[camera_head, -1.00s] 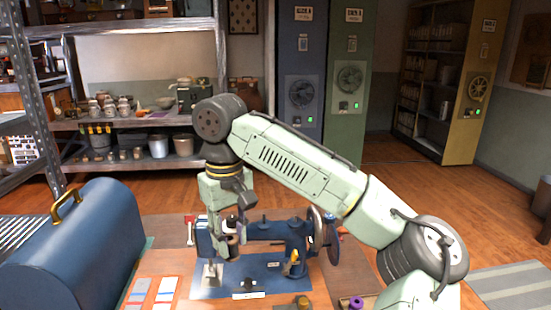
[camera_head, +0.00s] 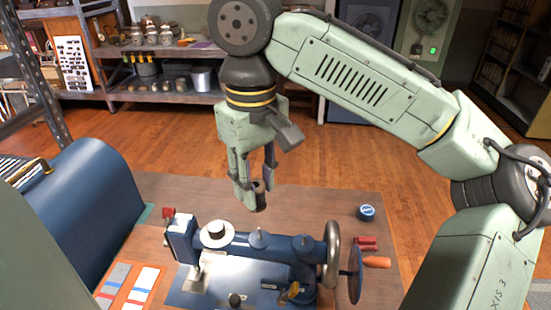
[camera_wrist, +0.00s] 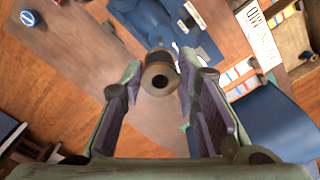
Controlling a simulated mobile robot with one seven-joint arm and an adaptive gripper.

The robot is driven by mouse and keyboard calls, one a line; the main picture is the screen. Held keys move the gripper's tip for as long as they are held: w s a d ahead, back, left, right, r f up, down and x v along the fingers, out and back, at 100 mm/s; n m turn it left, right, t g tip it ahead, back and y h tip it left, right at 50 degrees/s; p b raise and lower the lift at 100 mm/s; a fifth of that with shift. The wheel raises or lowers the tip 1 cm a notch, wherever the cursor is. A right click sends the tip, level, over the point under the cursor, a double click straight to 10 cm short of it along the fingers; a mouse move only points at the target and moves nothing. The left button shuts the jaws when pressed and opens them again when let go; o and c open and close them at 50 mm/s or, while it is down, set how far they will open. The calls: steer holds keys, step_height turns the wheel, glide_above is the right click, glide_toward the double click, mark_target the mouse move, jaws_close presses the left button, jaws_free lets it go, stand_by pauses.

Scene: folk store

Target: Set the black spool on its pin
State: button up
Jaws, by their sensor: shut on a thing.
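My gripper (camera_head: 256,195) points down above the table, just behind the blue sewing machine (camera_head: 280,245). It is shut on a dark spool (camera_wrist: 158,76), held between the fingertips with its round end and centre hole toward the wrist camera. In the head view the spool (camera_head: 259,201) is small and partly hidden by the fingers. The machine's top bears a white disc with a black knob (camera_head: 216,231) at its left and a small dark upright piece (camera_head: 257,239) further right. I cannot tell for sure which is the spool's pin. The spool is apart from the machine.
A blue rounded case (camera_head: 85,205) stands at the left. A card with coloured strips (camera_head: 128,285) lies before it. A blue round tin (camera_head: 366,212) and red-orange handled pieces (camera_head: 376,262) lie at the right. The wooden table behind the machine is mostly clear.

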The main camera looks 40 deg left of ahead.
mark_target(259, 205)
steer(key=shift+s+f+b, duration=0.1)
steer(key=shift+f+b, duration=1.6)
steer(key=shift+f, duration=0.2)
steer(key=shift+d+f+p, duration=0.2)
steer(key=shift+f+p, duration=0.15)
steer(key=shift+p, duration=0.05)
steer(key=shift+f, duration=0.35)
steer(key=shift+f+b, duration=0.5)
steer(key=shift+f, duration=0.25)
steer(key=shift+f, duration=0.5)
steer(key=shift+f, duration=0.3)
